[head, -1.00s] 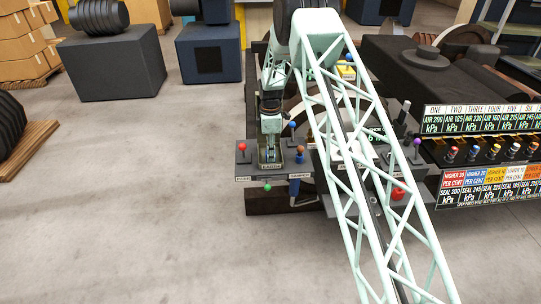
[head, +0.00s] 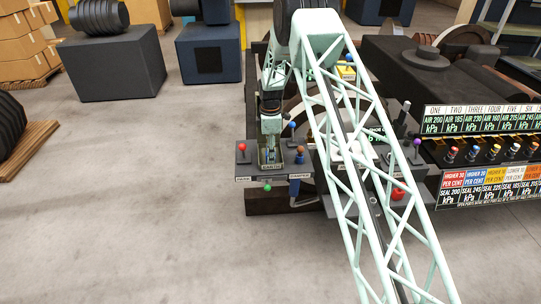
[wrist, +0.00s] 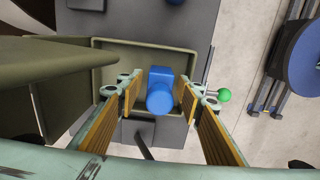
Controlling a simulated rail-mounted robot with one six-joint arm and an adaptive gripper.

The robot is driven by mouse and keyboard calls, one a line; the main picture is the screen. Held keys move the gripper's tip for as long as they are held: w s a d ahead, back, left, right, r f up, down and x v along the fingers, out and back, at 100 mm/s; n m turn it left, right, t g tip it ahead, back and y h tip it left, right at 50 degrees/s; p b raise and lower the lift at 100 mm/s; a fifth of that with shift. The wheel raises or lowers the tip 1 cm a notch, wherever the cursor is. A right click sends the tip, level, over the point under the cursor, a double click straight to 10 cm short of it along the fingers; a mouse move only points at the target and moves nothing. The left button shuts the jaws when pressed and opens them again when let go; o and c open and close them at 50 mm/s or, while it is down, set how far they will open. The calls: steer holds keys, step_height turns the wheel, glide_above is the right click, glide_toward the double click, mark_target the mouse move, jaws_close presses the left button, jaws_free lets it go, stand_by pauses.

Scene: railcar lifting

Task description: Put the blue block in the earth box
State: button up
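The blue block (wrist: 160,90), with a round front part, shows in the wrist view inside the outline of an open olive-grey box (wrist: 104,44). Whether it rests on the box floor or hangs just above it, I cannot tell. My gripper (wrist: 159,97) has its two wood-toned finger pads on either side of the block. A gap shows between the left pad and the block; the right pad is very close to it or touching. In the head view my gripper (head: 269,156) points down over the console's left end, and the block is hidden there.
A green knob (wrist: 224,95) stands beside the box on the right. Red (head: 242,148), blue (head: 292,126) and brown (head: 300,150) knobs stand around my gripper on the console. A sign panel (head: 480,120) with several levers is at the right. Open floor lies at the left.

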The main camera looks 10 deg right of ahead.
step_height(320, 180, up, 12)
steer(key=shift+r+p, duration=0.1)
steer(key=shift+p, duration=0.7)
stand_by(0.7)
